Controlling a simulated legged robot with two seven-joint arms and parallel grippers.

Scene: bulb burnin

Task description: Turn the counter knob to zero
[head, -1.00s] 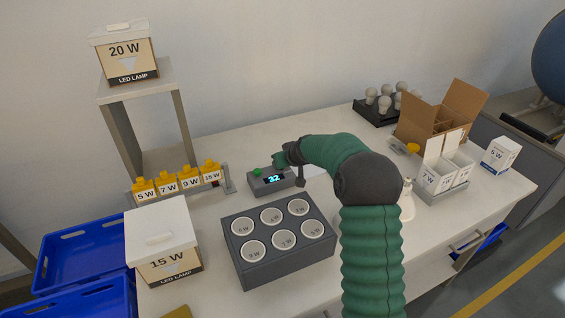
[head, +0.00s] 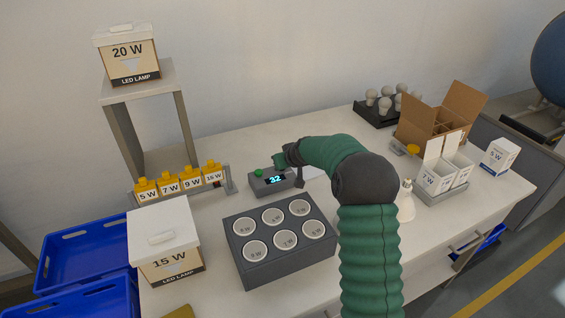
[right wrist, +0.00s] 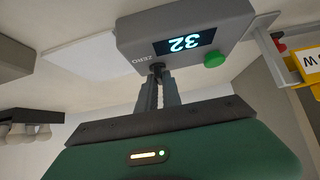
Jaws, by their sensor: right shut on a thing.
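The counter (head: 266,182) is a small grey box on the table with a lit display reading 32 and a green button (head: 258,172). It also shows upside down in the right wrist view (right wrist: 135,38), with the word ZERO beside a small dark knob (right wrist: 157,67). My right gripper (right wrist: 158,76) is shut on the knob, its two fingers close together around it. In the head view my right gripper (head: 280,160) reaches the counter's right end, and the arm hides the knob. My left gripper is not in view.
A grey block with several round sockets (head: 236,256) stands in front of the counter. A rack of yellow-topped boxes (head: 228,178) stands to its left. A lidded 15 W box (head: 163,228), blue bins (head: 90,250) and an open carton (head: 462,98) stand around.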

